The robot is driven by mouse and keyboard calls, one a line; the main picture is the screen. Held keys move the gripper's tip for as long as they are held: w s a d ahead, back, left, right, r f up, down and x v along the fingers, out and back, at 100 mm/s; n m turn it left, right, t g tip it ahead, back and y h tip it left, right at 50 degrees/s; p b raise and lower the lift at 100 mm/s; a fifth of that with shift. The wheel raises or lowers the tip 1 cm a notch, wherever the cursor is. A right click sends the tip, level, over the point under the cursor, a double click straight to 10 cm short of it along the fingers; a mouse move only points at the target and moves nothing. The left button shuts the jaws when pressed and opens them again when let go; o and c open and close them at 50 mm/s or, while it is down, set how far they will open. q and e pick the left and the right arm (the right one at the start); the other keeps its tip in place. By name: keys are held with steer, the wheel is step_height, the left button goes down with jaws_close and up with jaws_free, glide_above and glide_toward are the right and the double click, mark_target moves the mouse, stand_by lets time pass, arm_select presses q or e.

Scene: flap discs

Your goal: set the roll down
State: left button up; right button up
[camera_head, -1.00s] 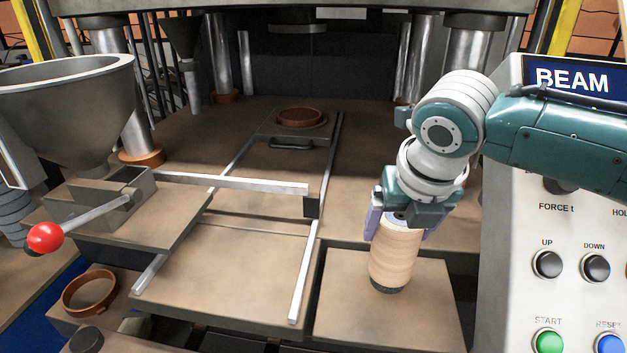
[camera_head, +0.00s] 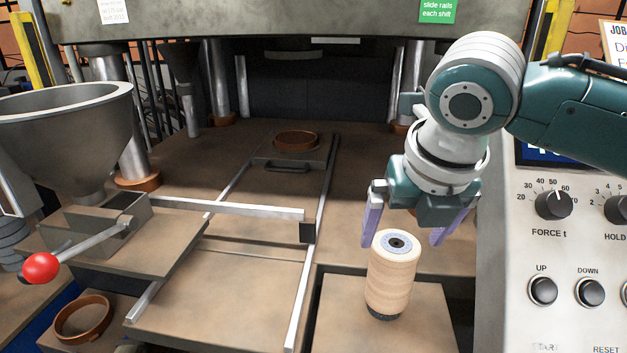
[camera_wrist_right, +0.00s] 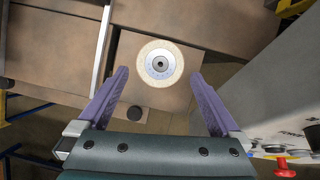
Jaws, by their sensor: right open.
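The roll (camera_head: 390,277) is a tan, ribbed cylinder with a pale top label, a dark centre hole and a dark foot. It stands upright on a square brown plate (camera_head: 431,318) at the front right. In the right wrist view the roll (camera_wrist_right: 160,63) shows from above, beyond and between the fingertips. My right gripper (camera_head: 403,238) is open and empty, its purple fingers just above and to either side of the roll's top. The right wrist view also shows the two fingers (camera_wrist_right: 160,78) spread wide. My left gripper is in neither view.
A grey control panel (camera_head: 560,245) stands close to the right of the plate. Metal slide rails (camera_head: 300,290) run to the left of it. A hopper (camera_head: 65,125), a red-knobbed lever (camera_head: 40,268) and a brown ring (camera_head: 83,318) are at the left.

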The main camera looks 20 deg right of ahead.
steer(key=d+v, duration=0.1)
steer(key=v, duration=0.4)
steer(key=s+a+f+m+y, duration=0.3)
steer(key=s+a+f+m, duration=0.3)
steer(key=s+a+m, duration=0.6)
steer(key=s+d+m, duration=0.2)
steer(key=s+m, duration=0.1)
steer(key=m, duration=0.5)
steer(key=s+d+f+m+h, duration=0.1)
steer(key=s+d+m, duration=0.2)
steer(key=m, duration=0.6)
steer(key=shift+s+f+m+g, duration=0.3)
steer(key=shift+s, duration=0.5)
steer(key=shift+s, duration=0.1)
